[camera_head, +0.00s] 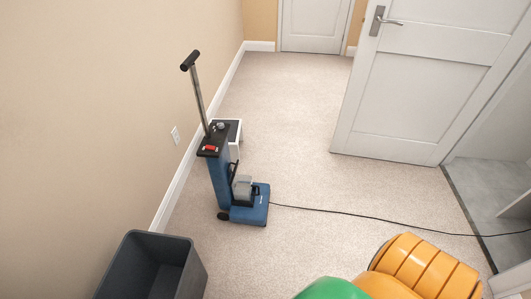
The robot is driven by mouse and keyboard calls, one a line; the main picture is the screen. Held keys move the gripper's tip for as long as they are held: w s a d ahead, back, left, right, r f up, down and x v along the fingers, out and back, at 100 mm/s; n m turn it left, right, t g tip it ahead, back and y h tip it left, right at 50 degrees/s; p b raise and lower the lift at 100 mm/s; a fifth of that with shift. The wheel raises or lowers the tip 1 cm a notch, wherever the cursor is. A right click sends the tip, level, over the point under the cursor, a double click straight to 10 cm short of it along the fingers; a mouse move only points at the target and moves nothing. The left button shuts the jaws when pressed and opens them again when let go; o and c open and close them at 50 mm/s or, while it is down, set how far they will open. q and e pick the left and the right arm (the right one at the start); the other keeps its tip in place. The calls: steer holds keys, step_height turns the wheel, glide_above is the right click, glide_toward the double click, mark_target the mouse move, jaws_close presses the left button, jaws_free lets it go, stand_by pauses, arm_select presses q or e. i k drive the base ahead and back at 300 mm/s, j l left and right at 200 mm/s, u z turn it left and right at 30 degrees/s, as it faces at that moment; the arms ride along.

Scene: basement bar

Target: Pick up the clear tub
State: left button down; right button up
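I see no clear tub in the head view. A dark grey open-topped bin (153,268) stands at the lower left beside the wall. It is opaque, and its inside looks empty as far as it shows. Neither of my grippers is in view.
A blue upright floor machine (228,179) stands by the left wall, a white box (233,136) behind it. Its black cord (375,216) runs right across the carpet. Rounded orange (425,268) and green (332,289) shapes fill the lower right. A white door (418,82) stands open; mid-carpet is clear.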

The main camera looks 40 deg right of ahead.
mark_target(247, 190)
steer(key=z, duration=0.9)
